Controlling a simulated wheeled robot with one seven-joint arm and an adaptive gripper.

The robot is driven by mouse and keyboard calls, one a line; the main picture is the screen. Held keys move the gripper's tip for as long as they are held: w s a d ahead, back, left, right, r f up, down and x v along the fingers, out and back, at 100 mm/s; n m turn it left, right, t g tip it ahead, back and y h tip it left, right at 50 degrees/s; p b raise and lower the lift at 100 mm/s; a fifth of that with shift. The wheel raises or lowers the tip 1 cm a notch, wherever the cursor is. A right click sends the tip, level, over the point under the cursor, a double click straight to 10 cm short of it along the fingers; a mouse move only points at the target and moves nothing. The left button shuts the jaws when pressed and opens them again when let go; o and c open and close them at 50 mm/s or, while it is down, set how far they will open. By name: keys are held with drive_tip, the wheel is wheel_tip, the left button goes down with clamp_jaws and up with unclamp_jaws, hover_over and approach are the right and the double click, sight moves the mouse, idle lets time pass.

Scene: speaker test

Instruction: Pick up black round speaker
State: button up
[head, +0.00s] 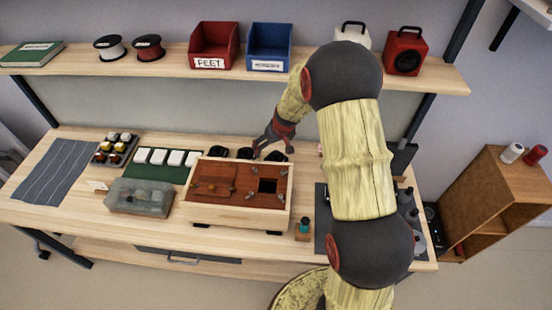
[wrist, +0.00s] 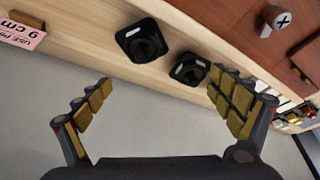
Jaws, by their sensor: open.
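Several small black speaker-like pieces stand in a row on the bench behind the wooden box; the left one (head: 218,152), the middle one (head: 244,153) and the right one (head: 278,157) show in the head view. My gripper (head: 262,149) is above this row, near the right piece, which it partly overlaps. In the wrist view two black pieces with round centres and squarish bases show, one upper middle (wrist: 141,42) and one nearer the right finger (wrist: 188,70).
The wooden box (head: 240,216) with a red-brown top stands in front of the row. White blocks on a green mat (head: 150,172) lie left. A pink label (wrist: 28,34) shows in the wrist view.

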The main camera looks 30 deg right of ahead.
sight(276, 155)
drive_tip(key=f, duration=0.1)
drive_tip(key=d+f, duration=0.2)
drive_tip(key=f, duration=0.1)
drive_tip(key=shift+w, duration=0.3)
drive_tip(key=shift+s+d+b+x, duration=0.1)
drive_tip(key=shift+d+b+x, duration=0.1)
drive_tip(key=shift+x, duration=1.1)
drive_tip(key=shift+s+d+b+x, duration=0.1)
drive_tip(key=shift+b+x, duration=0.15)
drive_tip(key=shift+x, duration=1)
drive_tip(key=shift+s+d+b+x, duration=0.1)
drive_tip(key=shift+b+x, duration=0.1)
drive_tip(key=shift+x, duration=1.1)
drive_tip(key=shift+f, duration=0.1)
drive_tip(key=shift+c, duration=1.3)
drive_tip(key=shift+s+f, duration=0.1)
drive_tip(key=c, duration=1.8)
drive_tip(key=shift+c, duration=0.5)
wheel_tip(276, 155, up, 10)
drive_tip(key=shift+r+p, duration=0.15)
drive_tip(key=shift+p, duration=0.9)
clamp_jaws()
